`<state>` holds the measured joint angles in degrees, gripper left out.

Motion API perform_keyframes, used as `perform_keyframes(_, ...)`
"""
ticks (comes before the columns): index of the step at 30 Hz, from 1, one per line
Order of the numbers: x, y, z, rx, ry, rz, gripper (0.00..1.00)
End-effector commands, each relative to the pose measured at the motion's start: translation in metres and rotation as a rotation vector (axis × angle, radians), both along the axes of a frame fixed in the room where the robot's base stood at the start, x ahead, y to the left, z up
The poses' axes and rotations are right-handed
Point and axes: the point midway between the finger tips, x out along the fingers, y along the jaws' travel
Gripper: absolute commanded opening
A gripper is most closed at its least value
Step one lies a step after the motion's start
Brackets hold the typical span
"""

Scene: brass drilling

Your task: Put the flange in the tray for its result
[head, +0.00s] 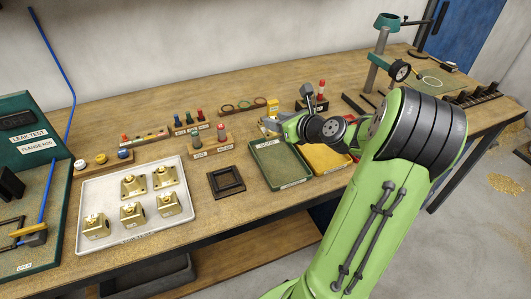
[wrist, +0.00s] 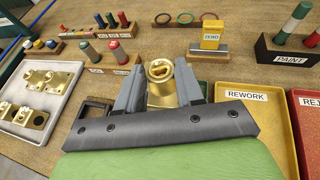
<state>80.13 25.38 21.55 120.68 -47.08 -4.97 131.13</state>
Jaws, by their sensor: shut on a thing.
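My gripper (wrist: 160,84) is shut on a brass flange (wrist: 161,90), held upright between its two grey fingers. In the head view my gripper (head: 270,126) is above the back edge of the green tray (head: 262,172); the held flange is not clear there. The yellow tray labelled REWORK (wrist: 268,114) lies to the right of my gripper, and it also shows in the head view (head: 318,151), partly behind my arm. A red tray (wrist: 309,103), its label cut off after "REJ", is at the right edge of the wrist view.
A white tray (head: 88,205) with several brass flanges stands left. A black square frame (head: 226,181) lies between it and the green tray. Pegs in wooden blocks (head: 211,148), a yellow ZERO block (wrist: 211,34) and a PAINT rack (wrist: 287,55) stand behind. A green leak-test station (head: 40,140) is far left.

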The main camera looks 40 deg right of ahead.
Motion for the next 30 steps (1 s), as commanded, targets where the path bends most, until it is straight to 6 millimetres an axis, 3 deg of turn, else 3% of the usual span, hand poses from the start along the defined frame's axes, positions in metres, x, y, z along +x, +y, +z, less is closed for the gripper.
perform_keyframes(2, -0.002, -0.003, -0.003, 0.001, -0.001, -0.013, 0.0)
perform_keyframes(9, -0.002, -0.003, -0.055, 0.003, -0.001, -0.014, 0.0)
perform_keyframes(14, -0.002, -0.003, -0.073, 0.002, -0.001, -0.014, 0.0)
perform_keyframes(18, -0.002, -0.003, -0.097, 0.003, -0.001, -0.012, 0.0)
perform_keyframes(29, -0.002, -0.003, -0.1, -0.001, -0.001, -0.013, 0.0)
perform_keyframes(30, -0.003, -0.003, -0.101, 0.0, 0.002, -0.013, 0.43)
